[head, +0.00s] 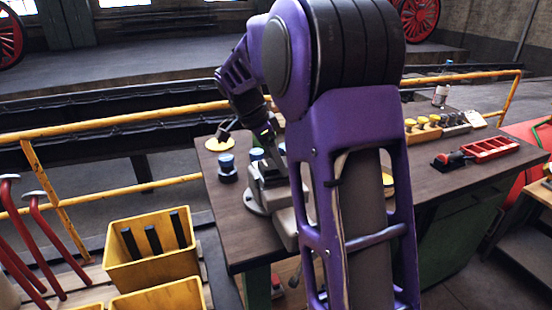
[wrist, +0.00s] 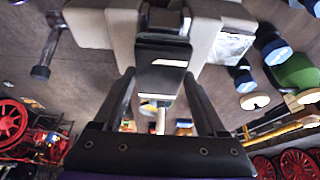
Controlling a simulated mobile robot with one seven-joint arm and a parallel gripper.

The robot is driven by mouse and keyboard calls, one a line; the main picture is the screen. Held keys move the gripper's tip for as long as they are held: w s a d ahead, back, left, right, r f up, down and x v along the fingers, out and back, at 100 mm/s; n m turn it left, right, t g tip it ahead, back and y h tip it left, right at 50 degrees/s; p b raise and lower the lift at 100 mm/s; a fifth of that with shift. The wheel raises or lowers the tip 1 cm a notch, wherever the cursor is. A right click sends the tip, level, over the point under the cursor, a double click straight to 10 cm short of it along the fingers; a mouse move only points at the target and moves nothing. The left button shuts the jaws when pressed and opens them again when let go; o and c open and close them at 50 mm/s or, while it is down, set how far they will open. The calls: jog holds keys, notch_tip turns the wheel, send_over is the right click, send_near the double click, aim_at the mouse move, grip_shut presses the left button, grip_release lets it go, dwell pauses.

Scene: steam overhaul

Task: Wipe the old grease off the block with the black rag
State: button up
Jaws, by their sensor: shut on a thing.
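My gripper (wrist: 161,74) is at the vise; its two dark fingers stand either side of a black piece, which looks like the black rag (wrist: 163,53), and are shut on it. In the head view my gripper (head: 268,150) is low over the grey vise (head: 270,200) on the workbench, partly hidden by my arm. The pale vise body (wrist: 112,25) also shows in the wrist view. A small metal piece, perhaps the block (wrist: 166,19), is between the jaws right by the rag. Grease on it cannot be made out.
Dark blue-capped jars (head: 227,170) and a yellow dish (head: 219,144) stand left of the vise. A red tray (head: 490,148) and a yellow-knobbed rack (head: 425,130) are on the right of the bench (head: 450,185). A yellow bin (head: 150,265) and railing (head: 120,120) are at left.

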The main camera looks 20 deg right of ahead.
jog(key=shift+f+b, duration=0.5)
jog(key=shift+f, duration=0.05)
dwell(0.4)
jog(key=shift+a, duration=0.15)
jog(key=shift+a+r, duration=0.1)
jog(key=shift+a, duration=0.55)
jog(key=shift+d, duration=1.6)
jog(key=shift+a+f+b, duration=0.2)
jog(key=shift+a+b, duration=0.55)
jog(key=shift+a, duration=0.9)
jog(key=shift+d+r+p, duration=0.3)
jog(key=shift+r+p, duration=0.5)
jog(key=shift+r, duration=0.35)
jog(key=shift+d+r+p, duration=0.25)
jog(key=shift+r+p, duration=0.6)
jog(key=shift+r, duration=0.35)
jog(key=shift+d+r+p, duration=0.3)
jog(key=shift+r+p, duration=0.5)
jog(key=shift+r, duration=0.35)
